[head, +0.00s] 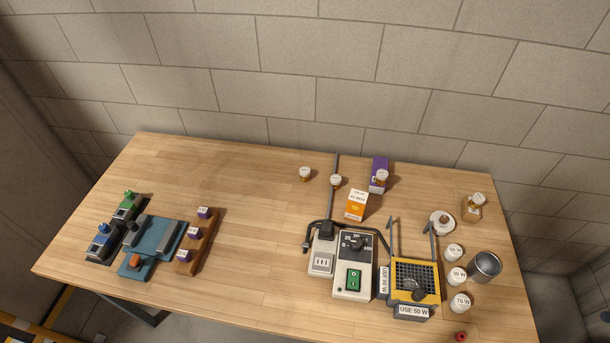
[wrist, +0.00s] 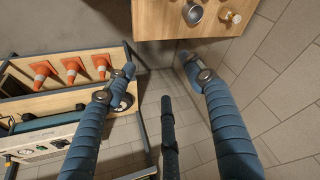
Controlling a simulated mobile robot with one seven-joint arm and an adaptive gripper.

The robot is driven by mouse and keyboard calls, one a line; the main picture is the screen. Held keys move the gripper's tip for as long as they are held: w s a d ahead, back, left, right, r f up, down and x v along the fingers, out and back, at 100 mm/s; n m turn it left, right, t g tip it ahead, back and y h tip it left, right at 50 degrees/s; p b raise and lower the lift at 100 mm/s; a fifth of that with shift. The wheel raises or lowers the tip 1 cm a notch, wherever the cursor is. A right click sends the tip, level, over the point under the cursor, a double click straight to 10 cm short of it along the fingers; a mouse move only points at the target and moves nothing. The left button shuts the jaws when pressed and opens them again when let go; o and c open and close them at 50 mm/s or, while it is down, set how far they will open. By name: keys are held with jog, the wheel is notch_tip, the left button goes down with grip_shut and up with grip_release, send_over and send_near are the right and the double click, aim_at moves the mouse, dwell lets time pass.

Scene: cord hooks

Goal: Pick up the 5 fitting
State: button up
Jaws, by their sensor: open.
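Three small purple fittings with white labels sit in a row on a brown wooden rack (head: 207,246) at the left of the table in the head view. They are the far fitting (head: 203,211), the middle fitting (head: 193,233) and the near fitting (head: 183,256). Their labels are too small for me to tell surely which reads 5. My gripper (wrist: 158,66) shows only in the wrist view, its blue ribbed fingers spread wide with nothing between them. It is over the floor beyond a table edge, away from the rack; no fitting shows there.
A blue clamp-like device (head: 150,247) stands just left of the rack. A grey switch box (head: 352,279), a yellow gridded unit (head: 414,271), labelled jars and a metal cup (head: 485,266) fill the right. Wood between is clear. Orange cones (wrist: 73,70) stand on a shelf.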

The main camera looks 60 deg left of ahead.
jog(key=w+a+r+g, duration=0.1)
jog(key=w+a+r, duration=0.1)
jog(key=w+a, duration=1.4)
jog(key=w+a+f+g, duration=0.1)
jog(key=w+a+f, duration=0.15)
jog(key=a, duration=0.95)
jog(key=w+a+f, duration=0.1)
jog(key=a+f, duration=0.3)
jog(key=a, duration=0.8)
jog(key=n+g+b, duration=0.1)
send_over(305, 171)
jog(key=s, duration=0.2)
notch_tip(305, 171, down, 26)
jog(key=shift+w+a+f+b, duration=0.1)
jog(key=shift+w+f+b, duration=0.15)
jog(key=shift+f, duration=1.15)
jog(key=shift+w+d+f+b, duration=0.1)
jog(key=shift+w+f+b, duration=0.15)
jog(key=shift+f, duration=1.2)
jog(key=shift+w+a+f+b, duration=0.15)
jog(key=shift+f+b, duration=0.1)
jog(key=shift+f, duration=1.15)
